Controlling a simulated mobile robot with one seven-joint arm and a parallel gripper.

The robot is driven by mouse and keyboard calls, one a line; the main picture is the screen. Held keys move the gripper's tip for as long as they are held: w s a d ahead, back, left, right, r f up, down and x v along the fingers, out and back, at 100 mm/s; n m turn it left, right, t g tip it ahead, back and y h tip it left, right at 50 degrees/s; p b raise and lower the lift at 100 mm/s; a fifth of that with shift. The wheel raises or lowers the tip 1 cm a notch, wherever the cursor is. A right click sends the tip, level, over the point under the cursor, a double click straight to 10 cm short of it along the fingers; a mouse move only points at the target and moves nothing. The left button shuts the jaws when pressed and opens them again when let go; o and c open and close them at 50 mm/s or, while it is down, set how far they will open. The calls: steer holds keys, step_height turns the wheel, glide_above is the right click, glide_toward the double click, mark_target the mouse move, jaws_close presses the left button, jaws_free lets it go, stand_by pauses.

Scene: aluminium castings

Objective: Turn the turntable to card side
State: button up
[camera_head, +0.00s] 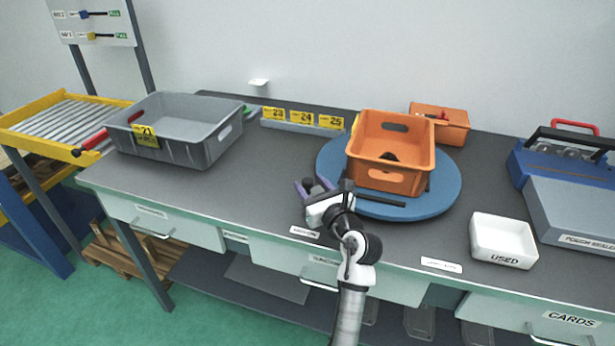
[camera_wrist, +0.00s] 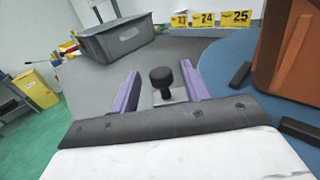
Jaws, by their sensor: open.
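The turntable (camera_head: 448,190) is a round blue disc on the grey bench. An orange crate (camera_head: 382,175) stands on it, with something dark inside. Black bars lie on the disc beside the crate; one (camera_wrist: 240,74) shows in the wrist view. My gripper (camera_head: 312,186) is at the disc's left front edge, its purple fingers open. In the wrist view, a black knob (camera_wrist: 161,77) on a small grey plate (camera_wrist: 172,97) shows between the open fingers (camera_wrist: 160,70). I cannot tell whether either finger touches it.
A grey bin (camera_head: 190,150) tagged 21 stands at the left. Yellow tags 23, 24 and 25 (camera_head: 301,118) stand behind. Another orange bin (camera_head: 452,124) is behind the turntable. A white USED tray (camera_head: 503,240) and a blue-grey case (camera_head: 575,205) are right. A CARDS label (camera_head: 572,319) marks a drawer.

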steer(key=shift+x, duration=1.25)
jaws_close()
